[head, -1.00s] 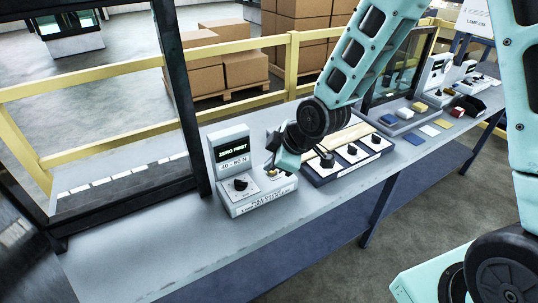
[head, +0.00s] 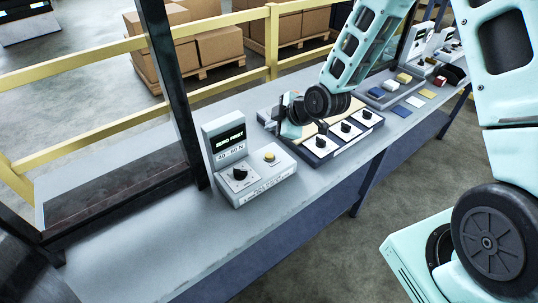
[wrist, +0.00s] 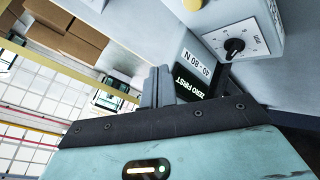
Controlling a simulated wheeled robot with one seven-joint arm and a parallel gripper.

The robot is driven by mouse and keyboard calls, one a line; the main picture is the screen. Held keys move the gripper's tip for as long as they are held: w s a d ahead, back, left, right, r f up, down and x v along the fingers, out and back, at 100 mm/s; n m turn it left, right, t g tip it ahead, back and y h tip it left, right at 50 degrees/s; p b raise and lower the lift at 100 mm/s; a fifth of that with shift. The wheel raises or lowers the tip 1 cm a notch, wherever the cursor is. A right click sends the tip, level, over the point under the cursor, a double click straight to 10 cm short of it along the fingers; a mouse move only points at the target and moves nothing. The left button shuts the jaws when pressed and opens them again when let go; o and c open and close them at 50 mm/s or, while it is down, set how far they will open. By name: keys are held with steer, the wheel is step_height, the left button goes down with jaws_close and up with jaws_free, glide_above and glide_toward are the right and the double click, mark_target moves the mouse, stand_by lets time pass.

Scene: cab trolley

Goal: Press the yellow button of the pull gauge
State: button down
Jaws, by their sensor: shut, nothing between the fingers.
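The pull gauge (head: 252,190) is a pale grey unit on the bench, with an upright screen (head: 229,139) reading "ZERO FIRST" and a label "40 - 80 N". Its yellow button (head: 269,157) sits on the base, to the right of a black dial knob (head: 240,174). In the wrist view the button (wrist: 192,4) is cut by the top edge, with the dial (wrist: 234,46) to its right. My gripper (wrist: 158,72) is shut and empty. In the head view my gripper (head: 289,116) is beyond and right of the button, apart from it; its fingertips are hard to make out.
A panel with several black knobs (head: 344,127) stands right of the gauge, near my arm. Farther right are coloured blocks and plates (head: 403,78) and other devices. A dark post (head: 171,90) rises left of the gauge. The bench front (head: 200,248) is clear.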

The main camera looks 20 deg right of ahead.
mark_target(272, 156)
steer(key=shift+f+b, duration=2.85)
steer(key=shift+f, duration=1.4)
steer(key=shift+f, duration=0.1)
steer(key=shift+f+b, duration=0.3)
steer(key=shift+b, duration=0.2)
steer(key=shift+f+b, duration=0.5)
steer(key=shift+r, duration=0.15)
steer(key=shift+r+p, duration=0.6)
steer(key=shift+r, duration=0.2)
steer(key=shift+r+p, duration=1.65)
steer(key=shift+r, duration=0.85)
